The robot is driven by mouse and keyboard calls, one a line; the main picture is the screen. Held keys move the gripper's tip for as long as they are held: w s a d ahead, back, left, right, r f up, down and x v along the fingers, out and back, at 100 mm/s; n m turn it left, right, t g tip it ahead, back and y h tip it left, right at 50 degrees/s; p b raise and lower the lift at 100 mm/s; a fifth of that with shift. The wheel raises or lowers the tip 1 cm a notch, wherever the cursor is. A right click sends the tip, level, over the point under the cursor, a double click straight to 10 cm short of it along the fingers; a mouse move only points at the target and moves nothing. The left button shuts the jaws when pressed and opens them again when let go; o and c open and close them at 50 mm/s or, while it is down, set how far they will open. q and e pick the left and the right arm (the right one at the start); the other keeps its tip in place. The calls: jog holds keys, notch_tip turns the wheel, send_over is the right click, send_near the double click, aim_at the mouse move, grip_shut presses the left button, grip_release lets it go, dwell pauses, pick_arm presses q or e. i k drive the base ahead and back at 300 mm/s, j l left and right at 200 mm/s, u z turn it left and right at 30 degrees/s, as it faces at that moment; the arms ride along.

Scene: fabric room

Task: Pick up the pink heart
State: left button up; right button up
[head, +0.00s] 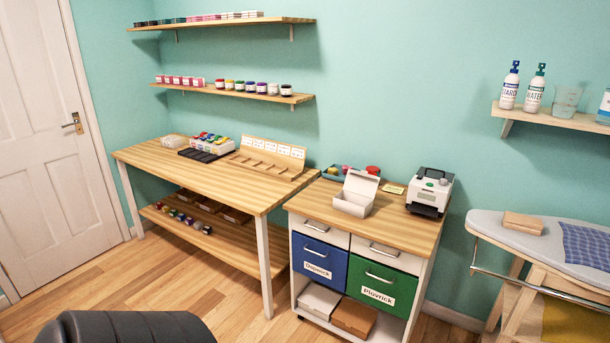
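I cannot make out a pink heart for certain. A teal tray (333,174) on the drawer cabinet holds small coloured pieces, some red or pinkish (372,170), too small to tell their shapes. An open white box (352,200) stands in front and hides part of the tray. Neither of my grippers is in view.
The wooden worktable (165,160) bears thread spools (212,142) and a divided wooden organiser (262,166). The drawer cabinet (400,232) also carries a label printer (431,190). An ironing board (495,228) stands at right. Wooden floor (180,285) is open in front of the worktable.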

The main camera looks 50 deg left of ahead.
aim_at(344, 168)
jog(key=i+j+u, duration=0.2)
jog(key=i+j, duration=0.2)
jog(key=j, duration=0.35)
jog(key=i+j+u, duration=0.2)
jog(key=i+j, duration=0.2)
jog(key=j, duration=0.3)
jog(key=i+j+u, duration=0.2)
jog(key=i+j, duration=0.3)
jog(key=j, duration=0.1)
